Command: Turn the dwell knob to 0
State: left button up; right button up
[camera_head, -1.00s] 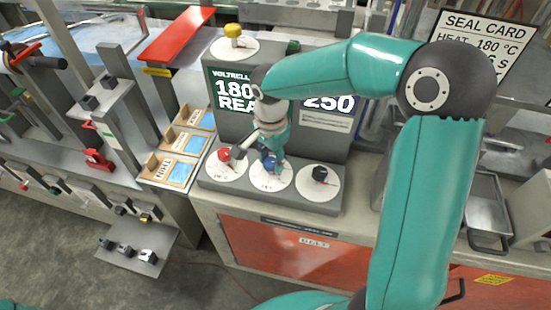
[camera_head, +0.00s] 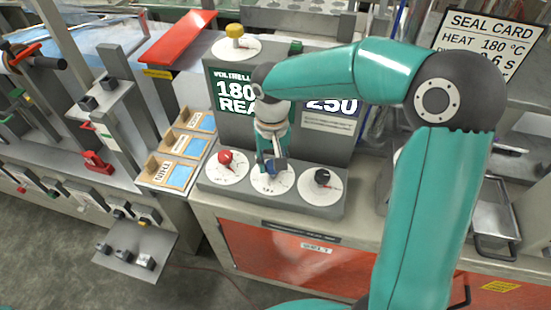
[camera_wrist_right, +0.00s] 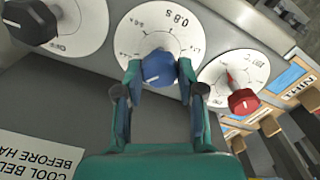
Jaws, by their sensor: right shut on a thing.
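The dwell knob is the blue knob (camera_wrist_right: 158,69) on a white dial (camera_wrist_right: 128,38) marked in seconds; "0.8 s" is readable on it in the right wrist view. In the head view the dial (camera_head: 258,187) is the middle one of three on the front of the grey console. My right gripper (camera_head: 272,166) reaches down over it. In the right wrist view its fingers (camera_wrist_right: 159,72) are shut on the blue knob, one on each side. The knob's pointer and zero mark cannot be made out. My left gripper is out of view.
A red knob (camera_wrist_right: 243,101) and a black knob (camera_wrist_right: 30,22) sit close on either side. A yellow knob (camera_head: 234,31) is on top of the console. Small wooden bins (camera_head: 169,172) stand left of it. The seal card (camera_head: 489,40) is at the back right.

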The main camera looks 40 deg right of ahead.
jog(key=n, duration=0.3)
jog(key=shift+s+a+f+n, duration=0.1)
jog(key=shift+s+n, duration=0.05)
jog(key=shift+n, duration=2.15)
jog(key=shift+s, duration=0.1)
jog(key=o, duration=1.1)
jog(key=shift+o, duration=0.2)
